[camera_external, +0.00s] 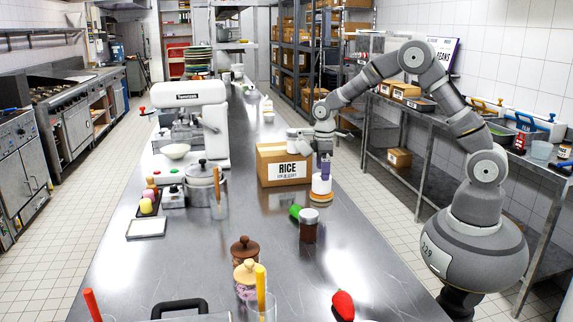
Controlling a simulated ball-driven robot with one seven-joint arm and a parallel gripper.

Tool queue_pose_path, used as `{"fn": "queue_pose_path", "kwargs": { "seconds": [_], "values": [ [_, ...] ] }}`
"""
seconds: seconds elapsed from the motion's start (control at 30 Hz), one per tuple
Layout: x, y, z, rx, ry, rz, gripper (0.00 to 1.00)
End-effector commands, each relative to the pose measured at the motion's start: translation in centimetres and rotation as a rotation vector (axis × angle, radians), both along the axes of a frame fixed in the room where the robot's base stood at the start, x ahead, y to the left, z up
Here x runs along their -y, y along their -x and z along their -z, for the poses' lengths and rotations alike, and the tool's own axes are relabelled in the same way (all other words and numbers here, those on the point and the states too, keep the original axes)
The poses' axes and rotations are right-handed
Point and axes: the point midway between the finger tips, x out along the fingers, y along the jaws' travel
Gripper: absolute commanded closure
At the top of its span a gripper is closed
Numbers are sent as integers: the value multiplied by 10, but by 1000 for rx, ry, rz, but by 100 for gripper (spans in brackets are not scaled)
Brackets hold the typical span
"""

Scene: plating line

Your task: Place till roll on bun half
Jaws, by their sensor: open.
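The RICE box (284,165) stands close left of my gripper. A dark jar (308,225) and a green item (295,211) are in front. A red strawberry-like item (343,304) lies near the front. The table's middle (200,265) is clear.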

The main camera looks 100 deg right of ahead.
Motion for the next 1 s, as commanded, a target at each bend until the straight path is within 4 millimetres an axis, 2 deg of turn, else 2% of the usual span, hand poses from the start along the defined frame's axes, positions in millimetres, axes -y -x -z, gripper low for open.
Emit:
{"fn": "queue_pose_path", "kwargs": {
  "seconds": [0.03,0.1,0.3,0.43,0.67,0.77,0.87,0.97,1.0],
  "values": [
    [1,-1,-17,3,2,0,0],
    [1,-1,-34,3,2,0,0],
    [1,0,-69,2,2,0,0],
    [0,0,-79,0,1,0,0],
    [0,0,-81,0,1,-1,0],
    [-5,-10,-93,25,22,-7,0],
    [-25,-42,-137,117,96,-27,0],
    [-71,-86,-217,298,197,-54,0],
    [-96,-101,-255,390,231,-66,0]
  ]
}}
